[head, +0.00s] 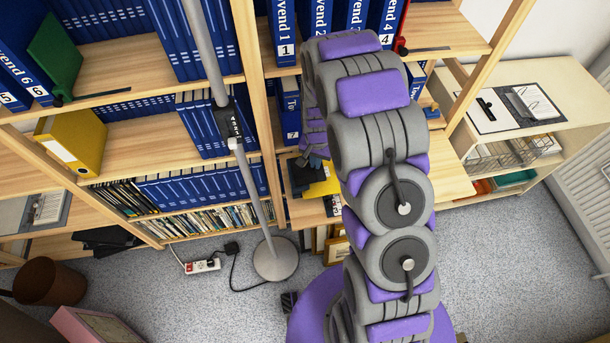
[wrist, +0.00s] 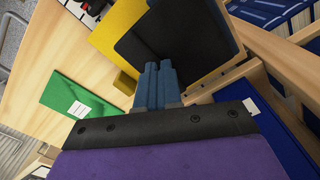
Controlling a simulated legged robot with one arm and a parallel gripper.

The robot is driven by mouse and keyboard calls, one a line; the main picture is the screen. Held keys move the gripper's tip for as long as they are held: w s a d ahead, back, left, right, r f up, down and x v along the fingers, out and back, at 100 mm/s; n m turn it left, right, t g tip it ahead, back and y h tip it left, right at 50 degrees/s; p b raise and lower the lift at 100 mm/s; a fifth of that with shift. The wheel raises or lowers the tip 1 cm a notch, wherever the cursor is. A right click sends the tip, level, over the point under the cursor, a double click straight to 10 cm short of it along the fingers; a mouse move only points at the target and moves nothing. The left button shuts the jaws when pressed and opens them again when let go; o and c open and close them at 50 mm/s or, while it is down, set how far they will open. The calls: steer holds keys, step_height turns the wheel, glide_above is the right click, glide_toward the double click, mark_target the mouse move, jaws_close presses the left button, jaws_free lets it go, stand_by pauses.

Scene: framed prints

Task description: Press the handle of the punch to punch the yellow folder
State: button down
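In the wrist view, a yellow folder (wrist: 118,28) lies on a light wood shelf. A large black block, apparently the punch (wrist: 185,38), overlaps its right side; its handle cannot be told apart. My gripper (wrist: 157,68) has its two blue-grey fingers together, with nothing seen between them. The fingertips appear over the near edge of the black block; whether they touch it is unclear. In the head view, the yellow folder (head: 327,184) and black block (head: 301,176) show left of my arm, partly hidden. My gripper (head: 315,160) is just above them, mostly hidden by the arm.
A green folder (wrist: 82,106) lies left of my gripper in the wrist view. Wood shelf uprights and blue binders (head: 290,105) stand close around the shelf. A lamp stand (head: 245,170) rises at the left. A low cabinet (head: 535,110) stands at the right.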

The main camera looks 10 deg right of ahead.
steer(key=shift+w+a+r+p, duration=0.15)
steer(key=shift+r+p, duration=0.65)
steer(key=shift+r, duration=1.25)
step_height(320, 180, up, 5)
steer(key=shift+f+p, duration=0.1)
steer(key=shift+p, duration=0.65)
